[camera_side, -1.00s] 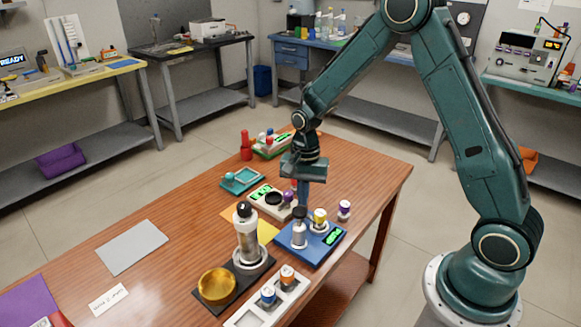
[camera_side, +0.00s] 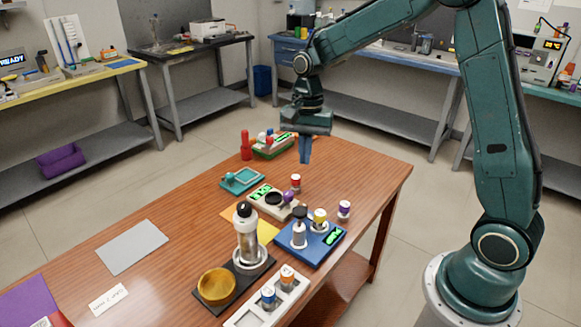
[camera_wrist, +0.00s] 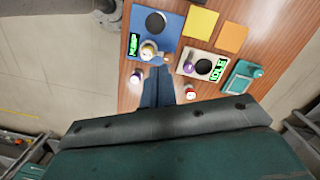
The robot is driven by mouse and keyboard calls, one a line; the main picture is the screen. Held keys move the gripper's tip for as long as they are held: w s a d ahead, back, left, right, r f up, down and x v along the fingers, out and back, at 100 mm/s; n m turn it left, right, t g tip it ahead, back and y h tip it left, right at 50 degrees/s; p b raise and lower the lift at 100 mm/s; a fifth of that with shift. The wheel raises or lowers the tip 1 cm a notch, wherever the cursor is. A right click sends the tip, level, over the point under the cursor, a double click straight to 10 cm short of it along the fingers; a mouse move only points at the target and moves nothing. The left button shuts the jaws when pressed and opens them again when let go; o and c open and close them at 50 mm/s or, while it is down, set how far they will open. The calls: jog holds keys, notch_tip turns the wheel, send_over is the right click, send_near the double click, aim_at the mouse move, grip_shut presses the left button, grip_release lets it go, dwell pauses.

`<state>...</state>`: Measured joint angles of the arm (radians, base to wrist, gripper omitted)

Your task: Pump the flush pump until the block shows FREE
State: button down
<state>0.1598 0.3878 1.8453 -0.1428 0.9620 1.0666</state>
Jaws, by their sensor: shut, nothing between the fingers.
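A blue block (camera_side: 318,250) stands near the table's right edge. It carries a grey upright plunger with a dark knob (camera_side: 299,229), which looks like a pump, and a small lit green display (camera_side: 334,237) whose word I cannot read surely. In the wrist view the block (camera_wrist: 172,21) is at the top, with the dark knob (camera_wrist: 155,23) and the display (camera_wrist: 134,45). A yellow-topped vial (camera_side: 320,217) stands on the block. My gripper (camera_side: 305,161) is shut and empty, held above the table beyond the block and apart from it. Its fingers (camera_wrist: 157,73) point towards the block in the wrist view.
A pale block (camera_side: 262,204) with a black disc and purple knob reads IDLE in the wrist view. Red (camera_side: 296,182) and purple-topped (camera_side: 344,209) vials stand nearby.

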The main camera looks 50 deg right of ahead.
jog(key=shift+d+r, duration=0.1)
jog(key=shift+r, duration=0.9)
jog(key=shift+f, duration=0.1)
send_near(300, 207)
jog(key=shift+s+r, duration=0.1)
jog(key=shift+r, duration=0.2)
jog(key=shift+f, duration=0.1)
dwell(0.4)
jog(key=shift+s+a+f, duration=0.1)
jog(key=shift+a+f, duration=0.05)
jog(key=shift+f, duration=1.55)
jog(key=shift+s+a+f, duration=0.1)
jog(key=shift+a+f, duration=0.1)
jog(key=shift+f, duration=1.45)
jog(key=shift+f, duration=0.1)
